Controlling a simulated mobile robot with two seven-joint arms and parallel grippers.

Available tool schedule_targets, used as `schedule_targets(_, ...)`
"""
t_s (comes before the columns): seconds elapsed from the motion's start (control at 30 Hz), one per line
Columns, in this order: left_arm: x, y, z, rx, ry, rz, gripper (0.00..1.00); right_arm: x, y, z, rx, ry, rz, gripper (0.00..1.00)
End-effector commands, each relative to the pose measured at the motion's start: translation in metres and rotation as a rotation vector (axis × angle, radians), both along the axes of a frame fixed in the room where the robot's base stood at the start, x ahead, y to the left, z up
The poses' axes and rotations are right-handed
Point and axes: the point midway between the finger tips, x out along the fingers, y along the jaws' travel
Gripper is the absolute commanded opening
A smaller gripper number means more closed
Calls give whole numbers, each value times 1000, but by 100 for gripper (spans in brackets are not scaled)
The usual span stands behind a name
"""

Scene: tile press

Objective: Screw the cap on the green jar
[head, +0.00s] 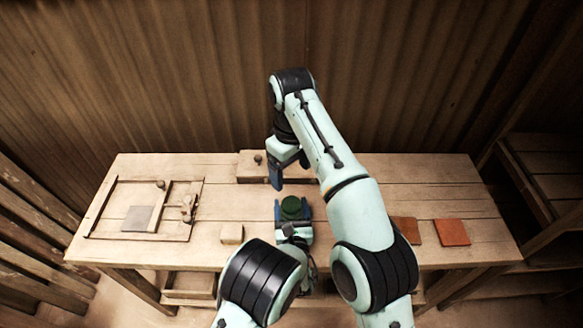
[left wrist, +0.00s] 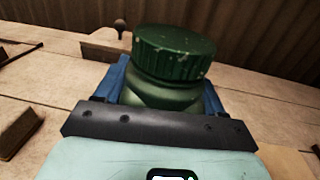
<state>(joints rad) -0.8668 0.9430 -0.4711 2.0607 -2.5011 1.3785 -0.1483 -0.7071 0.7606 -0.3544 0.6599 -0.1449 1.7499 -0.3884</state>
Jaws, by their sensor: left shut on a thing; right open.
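The green jar (left wrist: 165,97) stands upright in the left wrist view between the blue fingers of my left gripper (head: 292,212), which is shut on it. A dark green ribbed cap (left wrist: 173,53) sits on top of the jar; the cap also shows from above in the head view (head: 291,206). I cannot tell how tightly the cap is seated. My right gripper (head: 288,170) is open and empty, pointing down behind and above the jar in the head view. It is apart from the cap. Most of the jar's body is hidden in the head view.
A wooden frame (head: 92,220) with a grey tile (head: 137,218) and knobs lies at the left. A pale block (head: 232,234) sits left of the jar. Orange tiles (head: 452,232) lie at the right. A wooden piece with a dark knob (head: 257,159) stands at the back.

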Motion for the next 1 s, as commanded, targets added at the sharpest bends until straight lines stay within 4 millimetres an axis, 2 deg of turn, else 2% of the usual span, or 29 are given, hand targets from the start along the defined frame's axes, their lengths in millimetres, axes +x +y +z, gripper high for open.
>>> schedule_targets(0.27,0,0,1,-1,-3,0,0,0,0,1,-1,1,0,82)
schedule_targets(0.3,0,0,1,-1,-3,0,75,0,0,1,-1,1,0,82)
schedule_targets(0.37,0,0,1,-1,-2,0,95,0,0,1,-1,1,0,82)
schedule_targets(0.4,0,0,1,-1,-2,0,98,0,0,1,-1,1,0,82)
schedule_targets(0.77,-6,-1,0,-1,0,0,98,0,0,-1,-1,1,0,82)
schedule_targets(0.87,-19,-3,0,-1,1,-3,98,-1,0,-4,-1,2,0,82)
schedule_targets(1.0,-49,-6,-1,1,2,-5,98,-2,0,-10,-1,5,0,82)
